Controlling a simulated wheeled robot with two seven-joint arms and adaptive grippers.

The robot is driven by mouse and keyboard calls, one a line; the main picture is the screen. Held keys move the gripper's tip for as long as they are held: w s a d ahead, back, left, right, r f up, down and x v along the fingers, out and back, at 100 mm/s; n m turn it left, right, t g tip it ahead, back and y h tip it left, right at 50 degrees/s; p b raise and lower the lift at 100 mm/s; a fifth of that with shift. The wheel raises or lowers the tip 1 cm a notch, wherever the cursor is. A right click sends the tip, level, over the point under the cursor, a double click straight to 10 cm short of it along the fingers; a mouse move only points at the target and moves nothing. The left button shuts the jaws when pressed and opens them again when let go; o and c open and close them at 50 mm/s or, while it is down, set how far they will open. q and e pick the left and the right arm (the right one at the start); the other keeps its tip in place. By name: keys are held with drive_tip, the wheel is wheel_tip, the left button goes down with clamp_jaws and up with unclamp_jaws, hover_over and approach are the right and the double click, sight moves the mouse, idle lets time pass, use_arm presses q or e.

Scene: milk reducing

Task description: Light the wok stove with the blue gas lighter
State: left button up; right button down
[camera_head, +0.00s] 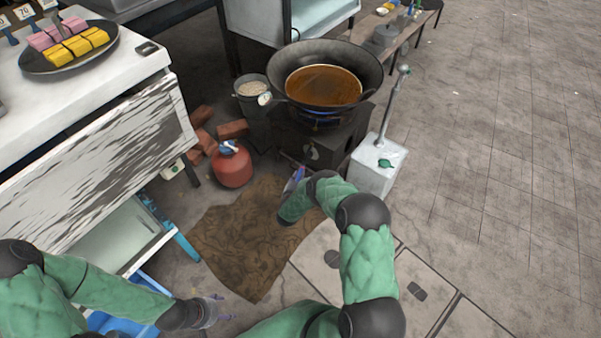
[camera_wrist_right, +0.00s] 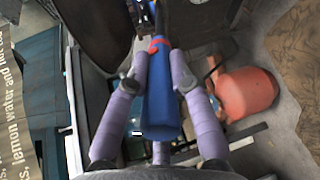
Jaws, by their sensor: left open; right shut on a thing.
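The wok (camera_head: 375,72) holds brown liquid and sits on the dark wok stove (camera_head: 322,147). A blue glow shows under the wok. My right gripper (camera_head: 294,180) is low in front of the stove, on its near left side. In the right wrist view, its purple fingers (camera_wrist_right: 160,72) are shut on the blue gas lighter (camera_wrist_right: 162,108), which has a red band and points away from the wrist. The lighter's tip is hard to make out. My left gripper (camera_head: 217,309) is open and empty, low at the bottom left, well away from the stove.
A red gas canister (camera_head: 231,166) stands left of the stove near loose bricks (camera_head: 233,129). A white box with a metal post (camera_head: 374,172) stands at its right. A brown mat (camera_head: 238,250) lies in front. A white counter (camera_head: 95,85) fills the left. The floor at right is clear.

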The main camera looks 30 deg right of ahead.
idle(0.3)
drive_tip(key=f+v, duration=0.2)
drive_tip(key=v, duration=0.8)
drive_tip(key=s+f+p+v, duration=0.1)
drive_tip(key=f+v, duration=0.2)
drive_tip(key=v, duration=0.8)
drive_tip(key=shift+s+a+p, duration=0.15)
drive_tip(key=shift+a+p, duration=0.15)
drive_tip(key=shift+a, duration=0.2)
drive_tip(key=shift+r, duration=0.2)
